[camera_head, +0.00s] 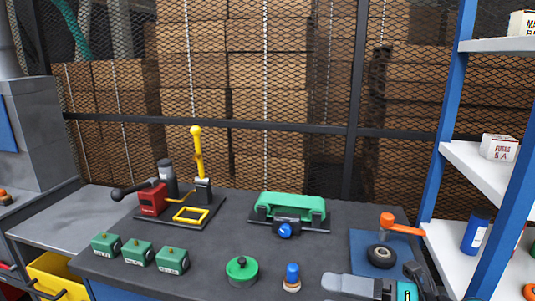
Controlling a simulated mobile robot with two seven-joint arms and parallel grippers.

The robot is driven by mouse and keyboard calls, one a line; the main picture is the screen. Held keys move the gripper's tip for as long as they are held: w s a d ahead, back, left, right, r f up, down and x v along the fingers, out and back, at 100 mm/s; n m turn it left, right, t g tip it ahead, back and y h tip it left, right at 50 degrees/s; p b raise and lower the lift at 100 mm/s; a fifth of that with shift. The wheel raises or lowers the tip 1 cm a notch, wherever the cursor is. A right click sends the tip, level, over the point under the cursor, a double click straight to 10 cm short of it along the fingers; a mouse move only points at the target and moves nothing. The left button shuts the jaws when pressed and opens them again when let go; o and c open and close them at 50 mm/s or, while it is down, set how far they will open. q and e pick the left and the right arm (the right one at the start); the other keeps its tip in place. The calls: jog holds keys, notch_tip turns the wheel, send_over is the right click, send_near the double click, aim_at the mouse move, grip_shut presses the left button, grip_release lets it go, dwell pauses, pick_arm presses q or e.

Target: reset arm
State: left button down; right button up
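A grey and black part with a teal patch (405,291) shows at the bottom right edge. It looks like part of my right arm, cut off by the frame. Its fingertips cannot be made out, so I cannot tell whether that gripper is open or shut. I see nothing held there. My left arm and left gripper are out of view. The part overlaps the front of the dark workbench (330,262), close to a blue mat (363,246).
On the bench stand a red press with a yellow lever (198,155), a green-topped fixture (290,206), several green blocks (138,254), a green knobbed disc (242,270), a blue-topped piece (292,277), a black wheel (381,256) and an orange-handled tool (400,226). White shelves (465,165) stand right.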

jog(key=d+f+m+t+h, duration=0.4)
jog(key=f+m+t+h, duration=0.5)
jog(key=m, duration=1.2)
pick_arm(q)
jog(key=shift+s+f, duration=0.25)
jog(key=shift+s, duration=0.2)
pick_arm(e)
jog(key=s+d+f+m+g+h, duration=0.1)
jog(key=s+f+m+g+h, duration=0.1)
jog(key=s+f+m, duration=0.3)
jog(key=s+d+f+m+g+h, duration=0.1)
jog(key=s+f+m, duration=0.4)
jog(key=f, duration=0.6)
jog(key=shift+s+f+m+g+h, duration=0.3)
jog(key=shift+m+g+h, duration=0.45)
jog(key=shift+h, duration=0.45)
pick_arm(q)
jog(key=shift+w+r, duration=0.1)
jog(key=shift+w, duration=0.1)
pick_arm(e)
jog(key=shift+c, duration=0.5)
